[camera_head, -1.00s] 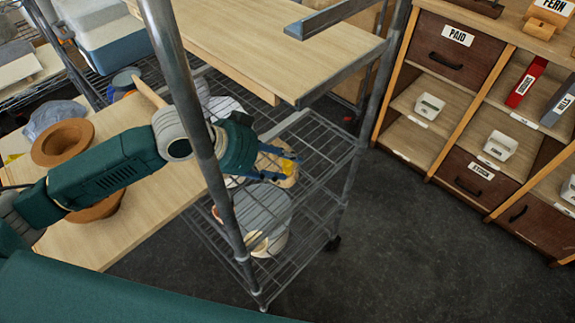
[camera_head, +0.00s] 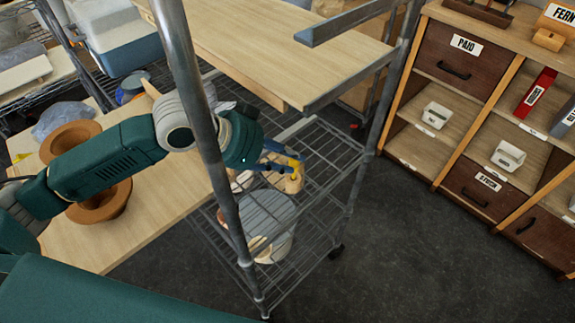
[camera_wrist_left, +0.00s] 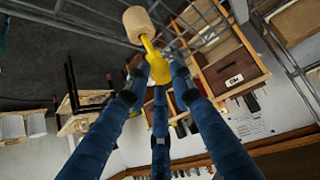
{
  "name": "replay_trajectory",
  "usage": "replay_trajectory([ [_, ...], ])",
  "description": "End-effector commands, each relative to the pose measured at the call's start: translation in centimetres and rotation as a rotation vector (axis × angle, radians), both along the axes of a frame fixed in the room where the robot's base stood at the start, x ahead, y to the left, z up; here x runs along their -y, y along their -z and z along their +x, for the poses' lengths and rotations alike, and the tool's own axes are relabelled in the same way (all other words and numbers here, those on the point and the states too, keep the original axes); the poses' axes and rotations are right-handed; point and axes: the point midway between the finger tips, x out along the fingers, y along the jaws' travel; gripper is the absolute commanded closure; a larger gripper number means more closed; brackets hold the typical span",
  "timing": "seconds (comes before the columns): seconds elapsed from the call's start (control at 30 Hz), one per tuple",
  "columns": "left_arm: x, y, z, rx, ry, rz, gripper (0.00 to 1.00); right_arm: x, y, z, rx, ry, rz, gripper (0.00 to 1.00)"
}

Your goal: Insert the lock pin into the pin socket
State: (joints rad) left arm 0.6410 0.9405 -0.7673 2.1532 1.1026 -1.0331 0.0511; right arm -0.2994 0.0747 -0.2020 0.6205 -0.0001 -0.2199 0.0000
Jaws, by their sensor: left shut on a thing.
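My left gripper (camera_head: 284,167) reaches past the front post of a wire rack, above its upper wire shelf. It is shut on a yellow piece with a tan wooden end, which looks like the lock pin (camera_head: 294,181). In the left wrist view the blue fingers (camera_wrist_left: 158,85) close around the yellow part of the lock pin (camera_wrist_left: 157,64). The tan wooden end sticks out beyond the fingertips, tilted up and left. I cannot make out a pin socket in either view. My right gripper is not in view.
The metal rack post (camera_head: 205,120) stands close beside my left wrist. A grey-lidded white bucket (camera_head: 267,222) is below the gripper. Two brown hats (camera_head: 105,203) lie on the wooden table (camera_head: 75,240). A wooden cabinet (camera_head: 455,150) stands right, with open floor before it.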

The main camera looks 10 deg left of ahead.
Motion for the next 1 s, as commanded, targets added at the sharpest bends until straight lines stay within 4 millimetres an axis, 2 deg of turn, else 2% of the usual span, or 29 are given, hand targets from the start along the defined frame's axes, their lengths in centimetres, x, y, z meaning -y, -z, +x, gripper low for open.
replay_trajectory([
  [0.2,0.0,-4.3,0.1,0.008,0.001,-0.001,1.0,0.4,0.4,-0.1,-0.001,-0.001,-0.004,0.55],
  [0.27,-1.4,-3.4,-0.9,-0.002,-0.004,0.005,1.0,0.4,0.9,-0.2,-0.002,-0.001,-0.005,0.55],
  [0.6,-7.3,-3.2,-5.6,-0.004,-0.006,0.01,1.0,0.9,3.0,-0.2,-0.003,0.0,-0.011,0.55],
  [0.87,-10.3,-3.4,-8.1,-0.003,-0.004,0.009,1.0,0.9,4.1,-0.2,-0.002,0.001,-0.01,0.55],
  [1.0,-11.5,-3.6,-9.3,-0.006,0.004,0.005,1.0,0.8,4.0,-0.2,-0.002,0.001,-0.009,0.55],
])
